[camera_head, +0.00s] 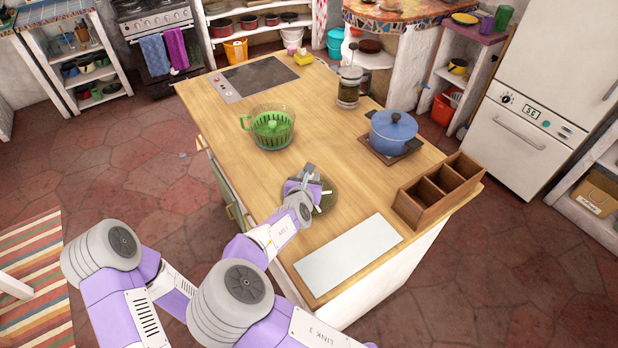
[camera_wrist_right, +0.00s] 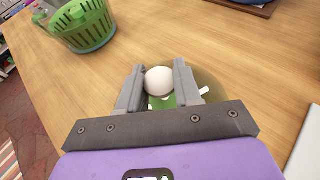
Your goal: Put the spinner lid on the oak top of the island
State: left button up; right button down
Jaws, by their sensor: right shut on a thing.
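The spinner lid is a round, dark see-through green disc (camera_head: 327,197) near the middle of the island. It also shows in the right wrist view (camera_wrist_right: 212,92), with a white ball knob (camera_wrist_right: 159,80) and white parts below it. My right gripper (camera_head: 309,178) is shut on the lid, its fingers (camera_wrist_right: 156,72) on either side of the knob. The lid is at or just above the oak top (camera_head: 215,130); I cannot tell whether it touches. My right gripper hides part of it. My left gripper is not in view.
The green spinner bowl (camera_head: 270,141) stands left of and behind the lid. A blue pot (camera_head: 391,134) sits on a dark trivet to the right. A wooden divided box (camera_head: 437,192) and a white board (camera_head: 347,256) lie nearer. Bare oak surrounds the lid.

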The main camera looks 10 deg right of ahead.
jog(key=shift+f, duration=0.2)
jog(key=c, duration=0.7)
grip_release()
jog(key=shift+r, duration=0.15)
jog(key=shift+s+a+r, duration=0.1)
jog(key=shift+r, duration=0.1)
jog(key=p+v, duration=0.1)
jog(key=v, duration=1)
jog(key=shift+s+r+p, duration=0.2)
jog(key=shift+s+p, duration=0.1)
jog(key=shift+a, duration=0.1)
